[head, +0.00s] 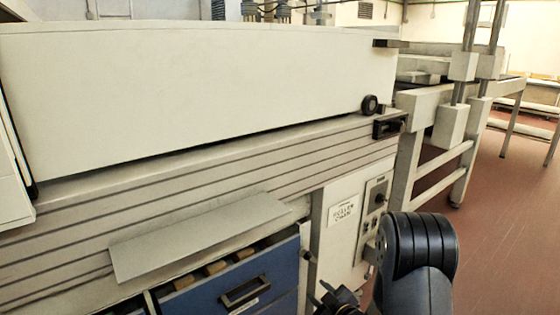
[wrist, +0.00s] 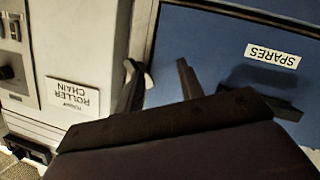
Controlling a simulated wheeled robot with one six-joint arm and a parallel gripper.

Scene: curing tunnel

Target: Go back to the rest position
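My gripper (head: 335,298) is low in the head view, in front of the machine at the right end of the blue drawer. In the wrist view my gripper (wrist: 157,75) has its two dark fingers apart, with nothing between them. The wrist picture is upside down. The blue drawer front (wrist: 205,45) with its SPARES label (wrist: 272,57) and dark handle (wrist: 275,100) lies beyond the fingers, to the right. Whether a finger touches anything cannot be told.
The blue drawer (head: 275,268) stands partly open with several brownish pieces (head: 215,268) inside. A sloping grey plate (head: 195,238) juts out above it. The ROLLER CHAIN panel (head: 343,212) and control box (head: 374,205) are close to my arm. Red floor (head: 510,190) is clear at right.

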